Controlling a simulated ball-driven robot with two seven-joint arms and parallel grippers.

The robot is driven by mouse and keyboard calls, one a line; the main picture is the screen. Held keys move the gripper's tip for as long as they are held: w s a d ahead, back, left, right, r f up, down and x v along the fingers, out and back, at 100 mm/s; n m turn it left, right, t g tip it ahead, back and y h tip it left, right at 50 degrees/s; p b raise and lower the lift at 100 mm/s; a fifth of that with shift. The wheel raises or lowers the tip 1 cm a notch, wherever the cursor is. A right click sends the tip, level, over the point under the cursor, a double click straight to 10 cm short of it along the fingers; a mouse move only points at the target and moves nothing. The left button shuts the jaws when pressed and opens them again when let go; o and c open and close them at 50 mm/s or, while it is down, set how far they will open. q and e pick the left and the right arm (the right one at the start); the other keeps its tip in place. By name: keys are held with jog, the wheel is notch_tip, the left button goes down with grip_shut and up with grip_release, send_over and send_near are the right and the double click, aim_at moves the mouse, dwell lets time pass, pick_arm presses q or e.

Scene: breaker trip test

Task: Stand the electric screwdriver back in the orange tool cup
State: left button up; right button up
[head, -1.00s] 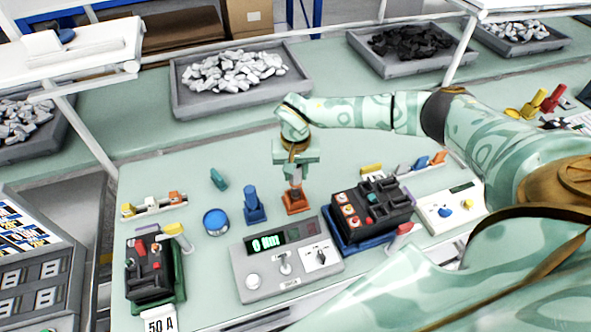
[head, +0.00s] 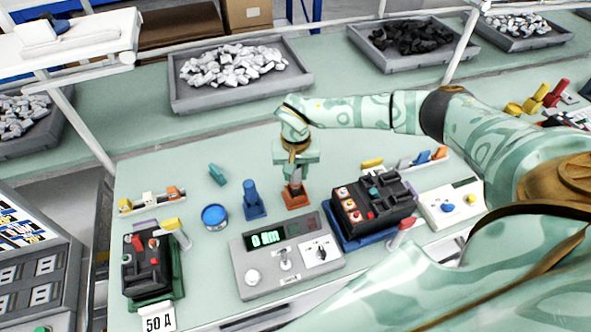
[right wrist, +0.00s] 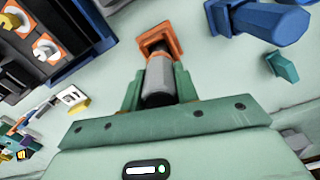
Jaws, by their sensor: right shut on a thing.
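The electric screwdriver shows in the right wrist view as a grey and dark cylinder (right wrist: 158,80) between my right gripper's fingers. Its far end meets the orange tool cup (right wrist: 160,42). In the head view the orange tool cup (head: 296,198) stands on the bench, and my right gripper (head: 295,180) is right above it, pointing down, shut on the screwdriver. The screwdriver looks upright with its lower end at or in the cup; how deep it sits is hidden. My left gripper is not in view.
A blue holder (head: 254,203) stands just left of the cup, with a blue round tin (head: 215,218) beyond it. The grey test unit (head: 286,258) is in front. A black breaker on a blue base (head: 372,212) is close on the right. A small teal piece (head: 217,174) lies behind left.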

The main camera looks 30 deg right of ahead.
jog(key=shift+f+b, duration=0.45)
jog(key=shift+f, duration=0.3)
jog(key=o, duration=1.1)
notch_tip(320, 180, up, 16)
jog(key=shift+r+p, duration=0.15)
jog(key=shift+p, duration=0.45)
